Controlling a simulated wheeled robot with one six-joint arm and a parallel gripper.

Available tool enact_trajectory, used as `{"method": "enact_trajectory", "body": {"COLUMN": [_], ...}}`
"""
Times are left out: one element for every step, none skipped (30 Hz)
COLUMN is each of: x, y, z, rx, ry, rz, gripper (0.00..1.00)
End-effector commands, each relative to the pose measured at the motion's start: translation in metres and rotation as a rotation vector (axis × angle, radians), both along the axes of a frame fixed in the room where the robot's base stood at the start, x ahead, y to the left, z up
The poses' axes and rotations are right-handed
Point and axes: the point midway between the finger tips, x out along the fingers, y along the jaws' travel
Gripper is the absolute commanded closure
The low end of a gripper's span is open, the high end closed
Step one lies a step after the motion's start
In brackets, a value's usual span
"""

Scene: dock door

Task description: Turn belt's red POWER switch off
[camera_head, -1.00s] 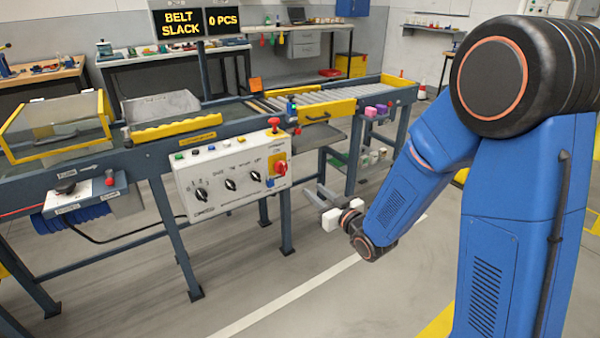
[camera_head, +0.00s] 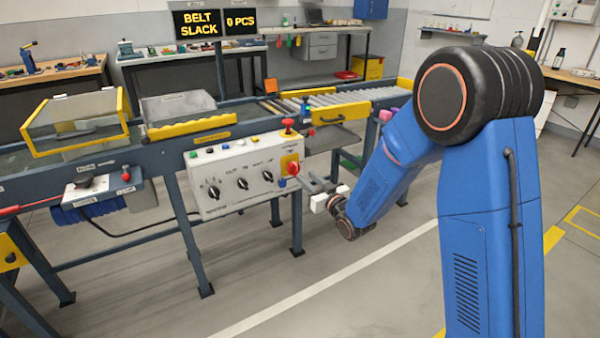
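The white control panel (camera_head: 228,193) hangs on the front of the belt conveyor. A red switch (camera_head: 292,168) sits on a yellow plate at the panel's right end; its lettering is too small to read. A red mushroom button (camera_head: 289,124) stands on top of the panel above it. Several black knobs line the panel's face. I cannot tell whether a fingertip touches the panel.
A sign (camera_head: 196,24) reads BELT SLACK and 0 PCS. The floor in front (camera_head: 300,290) is clear.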

Motion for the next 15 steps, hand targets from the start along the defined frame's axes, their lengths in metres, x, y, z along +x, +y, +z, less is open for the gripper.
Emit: {"method": "enact_trajectory", "body": {"x": [0.008, 0.012, 0.017, 0.021, 0.025, 0.029, 0.032, 0.035, 0.038, 0.040, 0.042, 0.044, 0.045, 0.046, 0.047], "y": [0.006, 0.009, 0.012, 0.015, 0.017, 0.020, 0.022, 0.024, 0.026, 0.027, 0.028, 0.030, 0.031, 0.031, 0.032], "z": [-0.001, 0.000, 0.000, 0.000, 0.000, -0.001, -0.001, 0.000, 0.000, 0.000, 0.000, 0.000, 0.000, 0.000, 0.000], "rx": [0.000, 0.000, -0.001, -0.001, -0.001, -0.001, -0.001, -0.001, -0.001, -0.001, -0.001, 0.000, 0.000, 0.000, -0.001], "ry": [0.000, 0.000, -0.001, -0.001, -0.001, 0.001, 0.000, 0.000, 0.000, -0.001, -0.001, 0.000, 0.000, 0.000, 0.001], "rz": [0.001, 0.001, 0.002, 0.001, 0.001, 0.001, 0.001, 0.001, 0.001, 0.001, 0.000, 0.000, 0.000, 0.000, 0.000], "gripper": [0.71, 0.71, 0.71, 0.71, 0.71, 0.71, 0.71, 0.71, 0.71, 0.71, 0.71, 0.71, 0.71, 0.71, 0.71]}}
